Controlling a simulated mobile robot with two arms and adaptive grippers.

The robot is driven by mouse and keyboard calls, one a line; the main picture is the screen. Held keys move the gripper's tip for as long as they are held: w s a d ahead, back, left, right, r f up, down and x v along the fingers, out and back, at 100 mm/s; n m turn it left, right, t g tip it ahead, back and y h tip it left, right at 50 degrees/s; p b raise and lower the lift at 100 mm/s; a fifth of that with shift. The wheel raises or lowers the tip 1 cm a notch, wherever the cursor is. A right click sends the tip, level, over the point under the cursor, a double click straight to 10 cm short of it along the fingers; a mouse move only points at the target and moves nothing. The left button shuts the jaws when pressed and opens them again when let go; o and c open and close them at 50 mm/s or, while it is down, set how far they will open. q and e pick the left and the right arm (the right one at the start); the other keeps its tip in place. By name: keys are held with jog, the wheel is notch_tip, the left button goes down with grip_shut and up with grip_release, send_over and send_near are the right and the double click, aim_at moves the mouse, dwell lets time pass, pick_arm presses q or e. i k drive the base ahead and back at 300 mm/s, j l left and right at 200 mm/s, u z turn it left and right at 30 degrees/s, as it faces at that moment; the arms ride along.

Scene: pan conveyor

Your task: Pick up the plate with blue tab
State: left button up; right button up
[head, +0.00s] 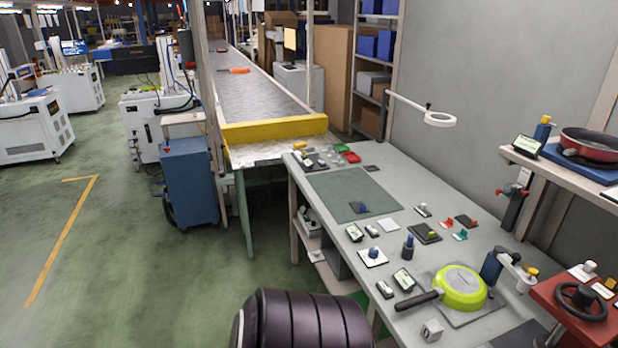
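Two small items with blue parts lie on the grey workbench (300,203). One is a pale square plate with a blue knob-like tab (373,252), near the bench's left edge. The other is a small dark piece with a blue part (358,208), on the front part of the dark green mat. Both are small in the head view, so I cannot tell for sure which is the plate with blue tab. Neither of my grippers is in view, and nothing touches these items.
A green pan (461,286) with a black handle lies on the bench, near several small tabbed plates and gauges. A dark ribbed chair-like back (303,322) stands before the bench. The conveyor (262,92), with a yellow end bar, lies behind. Green floor is open at left.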

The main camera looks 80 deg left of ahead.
aim_at(358, 207)
jog(key=u, duration=2.35)
jog(key=i+j+z, duration=0.1)
jog(key=i+j, duration=0.3)
jog(key=j, duration=0.25)
jog(key=i+j+z, duration=0.15)
jog(key=j, duration=0.2)
jog(key=i+j+z, duration=0.1)
jog(key=j, duration=0.25)
jog(key=i+j, duration=0.25)
jog(key=j+z, duration=0.05)
jog(key=j, duration=0.05)
